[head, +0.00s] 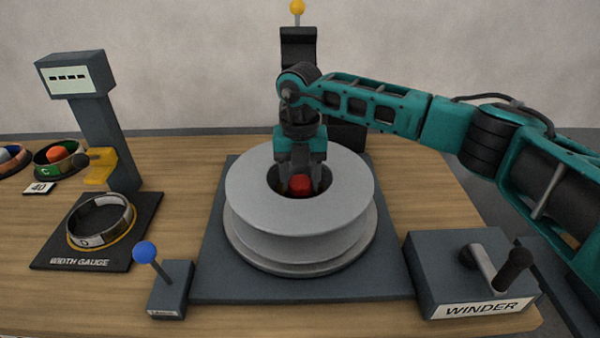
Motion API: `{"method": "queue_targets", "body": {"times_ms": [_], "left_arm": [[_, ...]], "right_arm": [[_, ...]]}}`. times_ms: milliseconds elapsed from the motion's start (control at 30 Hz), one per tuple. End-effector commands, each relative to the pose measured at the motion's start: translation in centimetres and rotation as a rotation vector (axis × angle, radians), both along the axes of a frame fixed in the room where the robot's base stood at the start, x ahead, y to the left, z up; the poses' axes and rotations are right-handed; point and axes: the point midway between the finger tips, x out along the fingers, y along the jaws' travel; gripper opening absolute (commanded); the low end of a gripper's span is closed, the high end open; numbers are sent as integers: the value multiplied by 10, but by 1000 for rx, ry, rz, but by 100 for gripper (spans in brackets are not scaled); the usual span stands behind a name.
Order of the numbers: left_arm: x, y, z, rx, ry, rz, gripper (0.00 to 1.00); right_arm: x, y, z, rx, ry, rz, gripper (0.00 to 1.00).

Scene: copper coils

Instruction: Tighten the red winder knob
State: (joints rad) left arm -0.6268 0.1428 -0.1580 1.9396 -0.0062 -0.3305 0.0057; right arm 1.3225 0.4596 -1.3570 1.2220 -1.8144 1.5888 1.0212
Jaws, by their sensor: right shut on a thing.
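The red winder knob (300,186) sits in the dark centre hole of the grey winder spool (345,212). My right gripper (300,184) reaches down into the hole from above, with a finger on each side of the knob. It is shut on the knob. The fingers hide the sides of the knob. The spool lies flat on a dark base plate (220,280). My left gripper is not in view.
The winder box (450,265) with a black-handled crank (515,265) stands at the right. A lever with a blue ball (145,252) stands at the front left. The width gauge (95,255) holds a ring marked D (75,240). More coils (60,158) lie far left.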

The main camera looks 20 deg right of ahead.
Motion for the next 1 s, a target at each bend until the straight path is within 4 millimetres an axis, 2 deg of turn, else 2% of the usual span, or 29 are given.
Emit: {"method": "queue_targets", "body": {"times_ms": [300, 867, 900, 1000], "left_arm": [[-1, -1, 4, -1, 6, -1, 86], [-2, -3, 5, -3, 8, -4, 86], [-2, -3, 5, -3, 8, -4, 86], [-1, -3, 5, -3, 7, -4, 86]], "right_arm": [[0, 0, 1, -1, -1, -132, 22], [0, 0, 0, 0, 0, -161, 22], [0, 0, 0, 0, 0, -160, 54], [0, 0, 0, 0, 0, -160, 64]]}}
